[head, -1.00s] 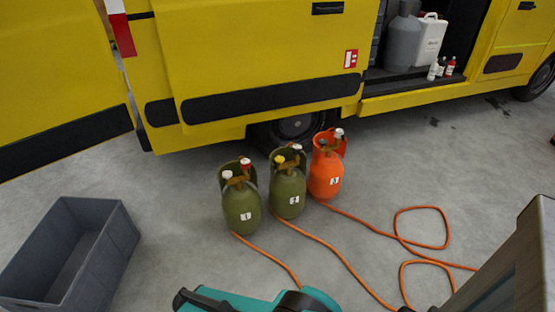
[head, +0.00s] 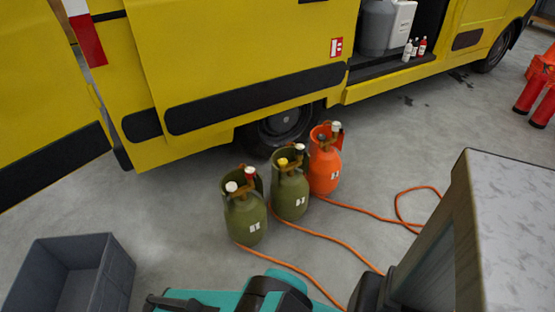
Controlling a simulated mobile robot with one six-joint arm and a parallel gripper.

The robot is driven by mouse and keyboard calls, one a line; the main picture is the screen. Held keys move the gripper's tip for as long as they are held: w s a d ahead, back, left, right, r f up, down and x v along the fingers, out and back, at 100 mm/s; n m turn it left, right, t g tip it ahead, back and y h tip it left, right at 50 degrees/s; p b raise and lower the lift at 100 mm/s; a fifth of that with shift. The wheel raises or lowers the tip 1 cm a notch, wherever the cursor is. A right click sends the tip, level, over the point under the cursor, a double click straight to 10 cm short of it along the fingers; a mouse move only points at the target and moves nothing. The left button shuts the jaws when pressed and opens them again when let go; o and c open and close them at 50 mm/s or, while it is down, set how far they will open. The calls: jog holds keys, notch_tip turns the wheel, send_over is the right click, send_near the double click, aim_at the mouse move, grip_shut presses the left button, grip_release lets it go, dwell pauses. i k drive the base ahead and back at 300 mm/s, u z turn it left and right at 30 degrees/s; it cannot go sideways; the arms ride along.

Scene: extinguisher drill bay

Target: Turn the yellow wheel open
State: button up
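The small yellow wheel (head: 283,162) sits on top of the middle cylinder (head: 290,195), which is olive green and stands upright. That cylinder also has a white knob (head: 299,147). To its left stands another olive cylinder (head: 246,220) with white and red knobs. To its right stands an orange cylinder (head: 325,172) with a white and a dark knob. A teal and black part of my arm shows at the bottom edge, apart from the cylinders. My gripper's fingers are not in view. Which way the wheel is turned is too small to tell.
A yellow van (head: 240,60) stands behind the cylinders. A grey crate (head: 110,280) is at lower left. A grey block with a speckled top (head: 520,190) fills the lower right. An orange hose (head: 300,235) crosses the floor. Red extinguishers (head: 531,92) stand at far right.

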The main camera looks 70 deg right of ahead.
aim_at(283, 162)
jog(key=z, duration=0.3)
jog(key=i, duration=0.75)
jog(key=z, duration=1.05)
jog(key=i, duration=0.75)
jog(key=z, duration=0.4)
